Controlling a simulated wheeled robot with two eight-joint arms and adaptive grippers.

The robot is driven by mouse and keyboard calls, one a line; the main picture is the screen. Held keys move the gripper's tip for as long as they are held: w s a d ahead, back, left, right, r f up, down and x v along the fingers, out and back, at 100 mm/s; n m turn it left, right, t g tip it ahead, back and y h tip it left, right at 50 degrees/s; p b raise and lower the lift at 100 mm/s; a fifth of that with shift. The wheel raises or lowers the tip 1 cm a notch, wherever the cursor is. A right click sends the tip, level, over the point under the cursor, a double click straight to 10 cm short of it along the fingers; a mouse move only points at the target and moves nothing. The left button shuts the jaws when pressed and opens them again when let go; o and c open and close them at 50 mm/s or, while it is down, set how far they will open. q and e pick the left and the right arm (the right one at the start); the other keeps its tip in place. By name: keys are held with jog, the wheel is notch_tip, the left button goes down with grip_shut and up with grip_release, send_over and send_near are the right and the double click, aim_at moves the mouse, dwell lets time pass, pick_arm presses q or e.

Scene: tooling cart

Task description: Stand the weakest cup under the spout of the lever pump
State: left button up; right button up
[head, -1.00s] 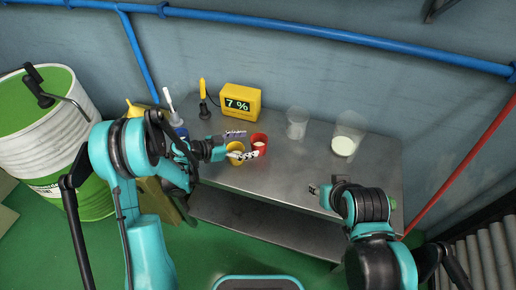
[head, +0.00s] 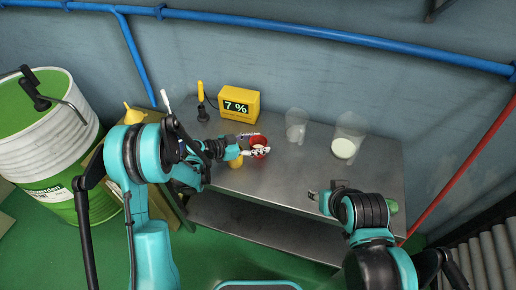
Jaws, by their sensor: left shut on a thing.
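My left gripper (head: 254,144) is shut on the red cup (head: 264,141), with one finger on its far side and one on its near side; pale liquid shows inside. I cannot tell whether the cup is off the cart top. The yellow cup (head: 237,162) stands just left of it, partly hidden by the gripper. The blue cup is hidden behind my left arm. The lever pump (head: 37,88) sits on the white and green drum at the far left, its spout bent to the right. My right gripper (head: 313,194) is over the cart's front edge, its jaws too small to judge.
The metal cart (head: 310,175) carries a yellow display (head: 239,104) reading 7 %, a yellow-handled probe (head: 201,98) and two clear beakers, one empty-looking (head: 296,122), one with pale liquid (head: 346,145). A yellow funnel (head: 133,115) is near the drum (head: 50,145).

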pick_arm(q)
jog(key=shift+r, duration=0.2)
jog(key=shift+r+p, duration=0.5)
jog(key=shift+r, duration=0.35)
jog(key=s+d+r+p, duration=0.4)
jog(key=s+d+r, duration=0.3)
jog(key=d+r, duration=0.1)
jog(key=shift+s+d+r, duration=0.25)
jog(key=shift+d+r, duration=0.1)
jog(key=shift+r, duration=0.1)
dwell(1.1)
